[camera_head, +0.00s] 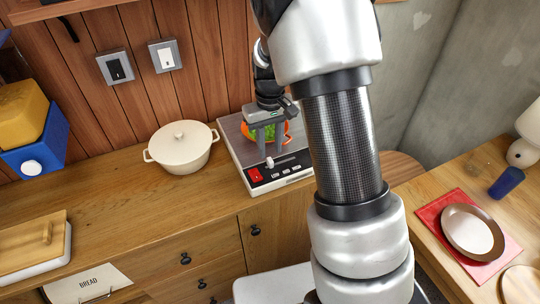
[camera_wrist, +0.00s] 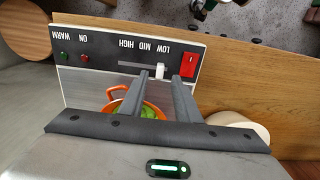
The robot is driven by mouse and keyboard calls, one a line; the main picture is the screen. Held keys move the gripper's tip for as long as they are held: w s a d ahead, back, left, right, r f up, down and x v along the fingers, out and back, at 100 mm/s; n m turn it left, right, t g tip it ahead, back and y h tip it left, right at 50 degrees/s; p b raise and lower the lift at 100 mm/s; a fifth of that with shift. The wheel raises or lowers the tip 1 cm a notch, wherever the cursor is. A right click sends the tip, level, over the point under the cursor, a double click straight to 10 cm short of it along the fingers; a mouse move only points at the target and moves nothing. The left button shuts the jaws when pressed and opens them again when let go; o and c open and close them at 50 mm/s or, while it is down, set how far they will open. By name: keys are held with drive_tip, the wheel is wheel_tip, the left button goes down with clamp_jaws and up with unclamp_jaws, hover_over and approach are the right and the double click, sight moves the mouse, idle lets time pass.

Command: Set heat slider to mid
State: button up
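The hot plate's black control panel (camera_wrist: 100,62) shows upside down in the wrist view, with HIGH, MID and LOW printed beside a slot. The white heat slider knob (camera_wrist: 160,71) is at the LOW end of that slot. It also shows in the head view (camera_head: 270,162). My gripper (camera_wrist: 163,80) is open, and its two fingertips are apart with the knob showing between them, just past the tips. In the head view my gripper (camera_head: 269,154) points down over the panel. I cannot tell whether either finger touches the knob.
An orange pot (camera_head: 287,131) with green contents stands on the plate behind my gripper. A red switch (camera_head: 255,174) is left of the slider. A cream lidded pot (camera_head: 181,148) stands to the left. The counter in front of it is clear.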

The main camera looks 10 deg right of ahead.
sight(270, 159)
drive_tip(key=shift+f, duration=1.95)
clamp_jaws()
